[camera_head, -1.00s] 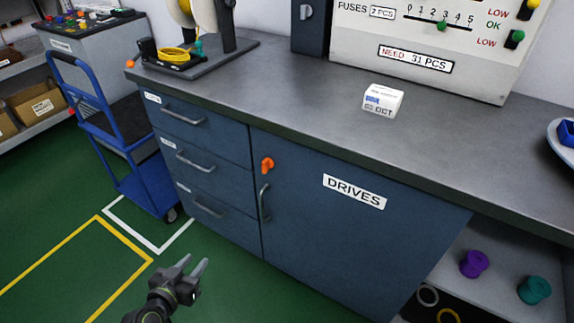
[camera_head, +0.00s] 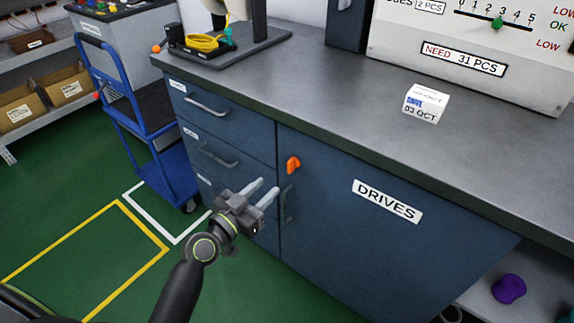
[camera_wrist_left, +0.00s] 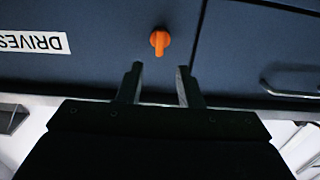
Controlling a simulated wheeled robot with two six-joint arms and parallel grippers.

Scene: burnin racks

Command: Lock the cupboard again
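The cupboard (camera_head: 350,240) is a dark blue door labelled DRIVES under the grey worktop; it looks shut. Its orange lock knob (camera_head: 293,165) sits at the door's upper left, above a grey bar handle (camera_head: 287,205). My left gripper (camera_head: 264,190) is in front of the drawers and the door's left edge, left of and below the knob, its fingers apart and empty. In the left wrist view the orange knob (camera_wrist_left: 159,41) lies beyond the open fingertips (camera_wrist_left: 160,70), apart from them. My right gripper is not in view.
Drawers with bar handles (camera_head: 207,106) stand left of the door. A white DRIVE box (camera_head: 425,103) sits on the worktop (camera_head: 340,90). A blue trolley (camera_head: 165,172) stands at the left. An open shelf with a purple spool (camera_head: 508,289) is at the lower right.

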